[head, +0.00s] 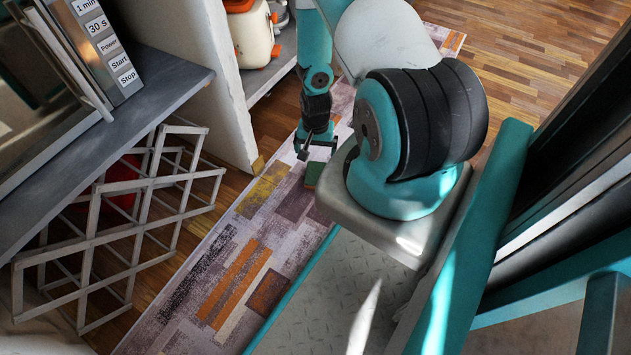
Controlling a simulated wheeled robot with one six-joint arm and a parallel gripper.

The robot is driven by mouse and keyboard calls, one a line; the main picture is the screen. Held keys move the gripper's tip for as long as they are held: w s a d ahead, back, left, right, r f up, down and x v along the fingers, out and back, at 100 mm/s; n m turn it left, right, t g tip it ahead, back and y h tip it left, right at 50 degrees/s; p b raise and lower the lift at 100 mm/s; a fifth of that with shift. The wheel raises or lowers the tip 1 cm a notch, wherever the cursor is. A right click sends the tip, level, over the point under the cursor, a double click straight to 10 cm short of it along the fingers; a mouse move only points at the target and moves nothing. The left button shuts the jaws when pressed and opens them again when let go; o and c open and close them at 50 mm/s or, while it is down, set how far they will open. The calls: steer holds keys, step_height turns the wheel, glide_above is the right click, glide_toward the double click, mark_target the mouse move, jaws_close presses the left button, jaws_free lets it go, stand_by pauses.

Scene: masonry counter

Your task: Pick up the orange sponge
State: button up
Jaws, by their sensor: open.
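The sponge (314,174) appears as a small block with a green top face and a thin orange edge. It lies on the patterned rug, partly next to my own base. My gripper (304,153) is at the end of my teal and black arm, pointing down. It is open and empty, a little beyond and to the left of the sponge in the picture. The gripper looks apart from the sponge, but its height above the rug is hard to tell.
A grey shelf (165,82) carries a microwave (95,40) at the left. A folding lattice rack (150,184) stands below it, with something red behind. A white wall end (190,80) stands near the arm. The rug (225,262) is clear towards the front.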

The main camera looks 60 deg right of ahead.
mark_target(316, 163)
step_height(316, 163, down, 7)
steer(key=b, duration=0.3)
steer(key=shift+f+b, duration=0.2)
steer(key=shift+b, duration=0.15)
step_height(316, 163, down, 5)
steer(key=b, duration=0.5)
steer(key=shift+f, duration=0.2)
steer(key=shift+r, duration=0.15)
steer(key=c, duration=1)
steer(key=shift+c, duration=0.3)
steer(key=shift+r, duration=0.15)
step_height(316, 163, up, 20)
steer(key=p, duration=1.2)
